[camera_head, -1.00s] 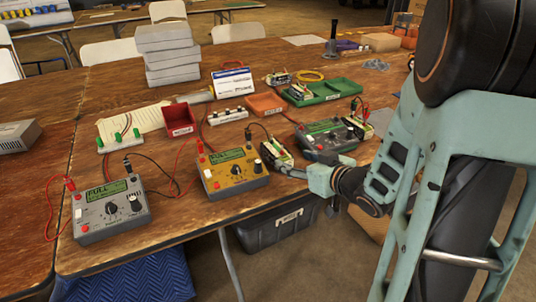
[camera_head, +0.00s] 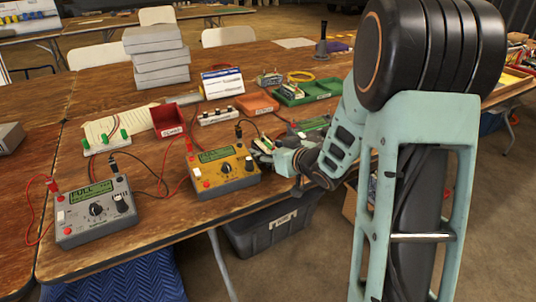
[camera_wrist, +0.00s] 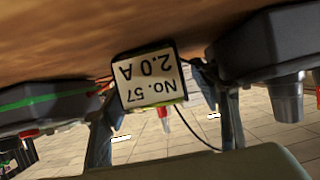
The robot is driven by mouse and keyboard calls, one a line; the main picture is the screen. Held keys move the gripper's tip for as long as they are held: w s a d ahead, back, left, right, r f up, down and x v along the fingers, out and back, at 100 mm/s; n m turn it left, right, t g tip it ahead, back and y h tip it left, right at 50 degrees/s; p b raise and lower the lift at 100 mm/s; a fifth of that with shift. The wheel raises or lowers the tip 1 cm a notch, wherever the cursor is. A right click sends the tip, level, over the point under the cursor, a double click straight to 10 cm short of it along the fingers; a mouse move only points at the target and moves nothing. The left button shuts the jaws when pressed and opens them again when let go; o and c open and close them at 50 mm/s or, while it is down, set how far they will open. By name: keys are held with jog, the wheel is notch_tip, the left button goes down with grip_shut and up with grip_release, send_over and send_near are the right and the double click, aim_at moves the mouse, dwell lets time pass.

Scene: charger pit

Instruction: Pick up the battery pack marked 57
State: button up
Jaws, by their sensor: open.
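The battery pack marked "No. 57 2.0 A" (camera_wrist: 148,78) shows its white label upside down in the wrist view. In the head view the small pack (camera_head: 263,143) is beside the yellow charger (camera_head: 222,170), partly hidden by my gripper (camera_head: 274,158). In the wrist view my gripper (camera_wrist: 154,108) is open, with one finger on each side of the pack and gaps showing. A red plug end and a dark lead show by the pack; whether they attach to it I cannot tell.
Red and black leads cross the table. A dark bin (camera_head: 265,232) is below the table edge.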

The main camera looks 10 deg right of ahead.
grip_shut()
jog(key=shift+r, duration=0.15)
dwell(0.4)
